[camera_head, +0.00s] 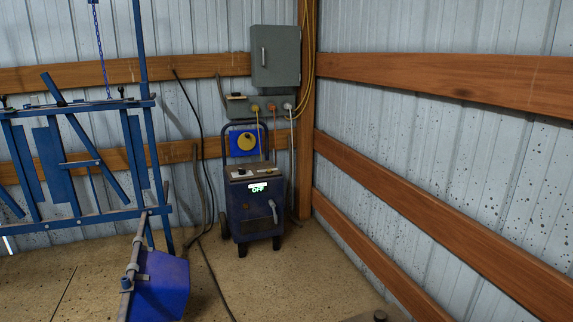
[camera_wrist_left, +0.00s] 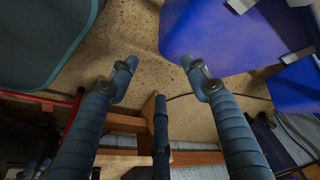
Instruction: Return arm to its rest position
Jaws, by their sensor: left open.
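My left gripper (camera_wrist_left: 159,72) shows in the left wrist view. Its blue, wrapped fingers are spread apart, with only speckled floor seen between the tips. Nothing is held. A third dark blue bar, perhaps another finger, stands between them lower down. The fingertips are in front of a gap between a teal container at the upper left and a blue container at the upper right. Neither arm can be made out clearly in the head view. My right gripper is in neither view.
A blue wheeled machine (camera_head: 254,205) with an "OFF" display stands in the corner, cables nearby. A blue metal frame (camera_head: 75,217) stands left, a blue bin (camera_head: 160,287) in front. The teal container (camera_wrist_left: 40,40) and blue container (camera_wrist_left: 225,35) flank the left fingers. Floor is open centrally.

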